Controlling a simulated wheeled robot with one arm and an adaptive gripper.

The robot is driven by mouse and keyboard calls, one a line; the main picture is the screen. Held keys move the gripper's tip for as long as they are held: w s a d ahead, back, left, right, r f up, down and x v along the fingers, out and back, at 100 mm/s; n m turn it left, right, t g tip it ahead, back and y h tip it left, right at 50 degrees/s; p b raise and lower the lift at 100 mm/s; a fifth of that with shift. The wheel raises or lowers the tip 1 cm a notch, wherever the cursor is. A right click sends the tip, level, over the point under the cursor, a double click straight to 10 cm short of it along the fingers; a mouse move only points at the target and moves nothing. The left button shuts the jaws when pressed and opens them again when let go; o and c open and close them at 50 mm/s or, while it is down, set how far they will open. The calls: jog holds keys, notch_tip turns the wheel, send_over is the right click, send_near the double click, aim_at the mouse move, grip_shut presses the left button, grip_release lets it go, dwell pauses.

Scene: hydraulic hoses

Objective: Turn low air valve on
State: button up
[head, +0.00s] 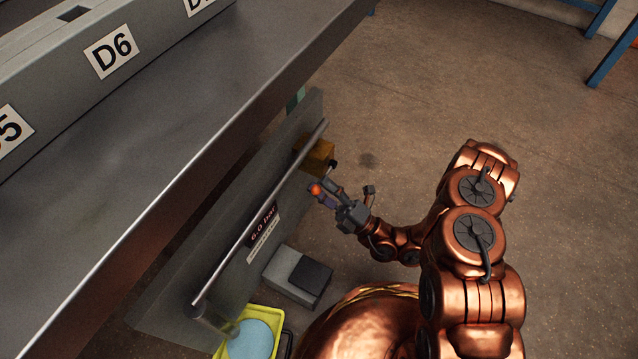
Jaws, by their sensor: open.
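A panel (228,209) under the bench edge carries a long grey bar (258,217) and a "6.0 bar" sign (263,225). A yellow-brown box (316,153) with a small black part (333,164) sits by the bar's far end. A small orange-red rounded part (315,189) shows at my fingertips; I cannot tell whether it is the valve handle or whether my fingers touch it. My gripper (325,194) is open, to the right of the panel and pointing towards it. No part is clearly marked as the low air valve.
The grey metal bench (190,150) with labels such as D6 (110,51) overhangs the panel. A grey box (297,275) and a yellow tray (280,322) with a light blue round thing (251,340) are below. The floor (440,80) at the upper right is clear.

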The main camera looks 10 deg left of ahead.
jog(key=v, duration=1)
jog(key=shift+s+d, duration=0.15)
jog(key=shift+d, duration=0.1)
jog(key=shift+f, duration=0.1)
jog(key=s+a+r+n+g+h+p, duration=0.1)
jog(key=s+r+n+g+h+p, duration=0.25)
jog(key=r+n+g+p, duration=0.7)
jog(key=s+a+r+n+g+h+p, duration=0.1)
jog(key=s+r+n+g+h+p, duration=0.15)
jog(key=s+r+n+g, duration=0.85)
jog(key=w+r+n+h+p, duration=0.25)
jog(key=r+n+p, duration=0.35)
jog(key=r, duration=1.1)
jog(key=s+d+r+n+t+h+p, duration=0.2)
jog(key=d+r+n+t+h+p, duration=0.1)
jog(key=r, duration=0.6)
jog(key=s+d+r+n+t+h+p, duration=0.3)
jog(key=d+r+h+p, duration=0.4)
jog(key=p, duration=0.5)
jog(key=s+d+r+n+t+h+p, duration=0.2)
jog(key=d+r+n+t+h+p, duration=0.3)
jog(key=d+r+p, duration=0.3)
jog(key=shift+s+r+n, duration=0.3)
jog(key=shift+r+n, duration=0.55)
jog(key=shift+r, duration=0.9)
